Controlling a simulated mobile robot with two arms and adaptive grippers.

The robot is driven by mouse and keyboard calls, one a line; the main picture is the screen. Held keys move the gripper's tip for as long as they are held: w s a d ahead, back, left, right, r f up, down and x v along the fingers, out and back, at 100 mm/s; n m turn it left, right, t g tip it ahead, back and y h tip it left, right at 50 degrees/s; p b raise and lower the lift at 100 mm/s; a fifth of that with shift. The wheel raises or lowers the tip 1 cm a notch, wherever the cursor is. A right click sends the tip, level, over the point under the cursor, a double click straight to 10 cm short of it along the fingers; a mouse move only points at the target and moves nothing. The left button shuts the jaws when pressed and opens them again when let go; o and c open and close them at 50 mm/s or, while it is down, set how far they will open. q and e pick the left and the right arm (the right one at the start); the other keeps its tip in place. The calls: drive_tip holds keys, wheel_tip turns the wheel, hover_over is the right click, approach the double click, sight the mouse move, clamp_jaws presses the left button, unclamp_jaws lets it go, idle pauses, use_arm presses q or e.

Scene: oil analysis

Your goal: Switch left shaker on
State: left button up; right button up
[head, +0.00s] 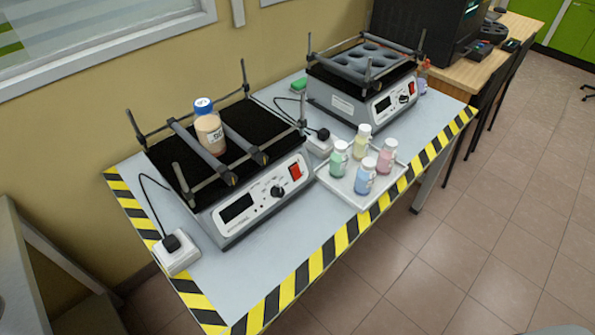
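The left shaker (250,207) stands on the table, with a black platform and clamp bars on top. A bottle (209,134) with a blue cap stands on its platform between the bars. Its front panel has a dark display (237,208), a black knob (277,191) and a red switch (295,171). The switch's position is too small to tell. The right shaker (345,104) stands farther back, with a grey holder with round openings on top and its own red switch (411,88). Neither of my grippers is in view.
The table (270,262) has yellow-black striped edges. A white tray (335,187) with several small coloured bottles sits right of the left shaker. A power plug sits in a white socket (177,254) at the table's left. A wooden bench (455,82) stands behind. Tiled floor in front is clear.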

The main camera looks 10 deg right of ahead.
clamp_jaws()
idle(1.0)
